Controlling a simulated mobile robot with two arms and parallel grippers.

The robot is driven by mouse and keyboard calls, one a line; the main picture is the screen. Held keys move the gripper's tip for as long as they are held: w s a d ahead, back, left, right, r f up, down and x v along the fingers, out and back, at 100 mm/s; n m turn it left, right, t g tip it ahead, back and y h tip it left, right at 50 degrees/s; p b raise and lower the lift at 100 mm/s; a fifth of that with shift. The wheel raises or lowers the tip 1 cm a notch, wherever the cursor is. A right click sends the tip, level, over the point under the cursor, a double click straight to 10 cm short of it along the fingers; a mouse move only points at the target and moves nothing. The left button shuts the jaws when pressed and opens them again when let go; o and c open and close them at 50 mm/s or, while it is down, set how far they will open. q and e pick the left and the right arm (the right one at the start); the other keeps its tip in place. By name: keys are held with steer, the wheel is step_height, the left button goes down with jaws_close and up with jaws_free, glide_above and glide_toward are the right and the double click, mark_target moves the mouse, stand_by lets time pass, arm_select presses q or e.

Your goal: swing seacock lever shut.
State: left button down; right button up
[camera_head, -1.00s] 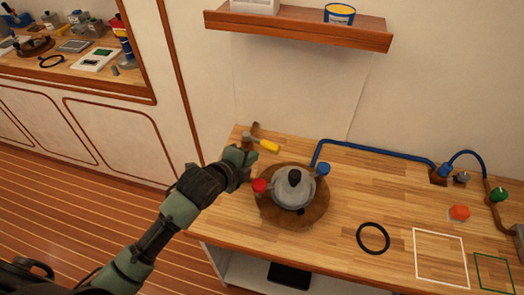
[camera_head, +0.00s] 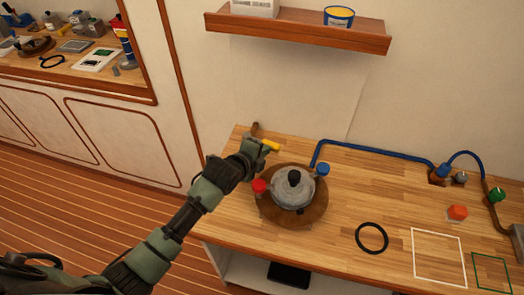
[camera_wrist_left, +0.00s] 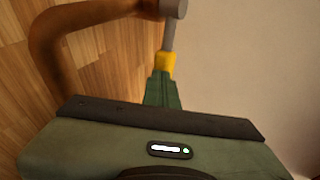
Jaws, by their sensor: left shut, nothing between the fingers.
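The seacock lever has a yellow grip (camera_head: 271,146) and stands at the back left of the workbench. In the left wrist view its yellow grip (camera_wrist_left: 166,62) sits on a grey rod just beyond my fingers. A brown curved pipe (camera_wrist_left: 48,45) lies beside it. My left gripper (camera_head: 260,147) is shut and empty, close against the lever, and covers part of it in the head view. In the wrist view the green fingertips (camera_wrist_left: 163,82) appear at or very near the yellow grip; I cannot tell whether they touch. My right gripper is out of view.
A grey strainer pot (camera_head: 293,190) with red and blue knobs stands on a round wooden base just right of my left forearm. A blue hose (camera_head: 375,150) runs along the back. A black ring (camera_head: 372,238) lies in front. A shelf (camera_head: 300,30) hangs above.

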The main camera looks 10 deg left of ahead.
arm_select(q)
steer(key=shift+w+d+r, duration=0.1)
steer(key=shift+w+d, duration=0.3)
steer(key=shift+w, duration=0.2)
steer(key=shift+d, duration=0.1)
steer(key=v, duration=0.7)
steer(key=shift+s, duration=0.3)
steer(key=shift+s, duration=0.1)
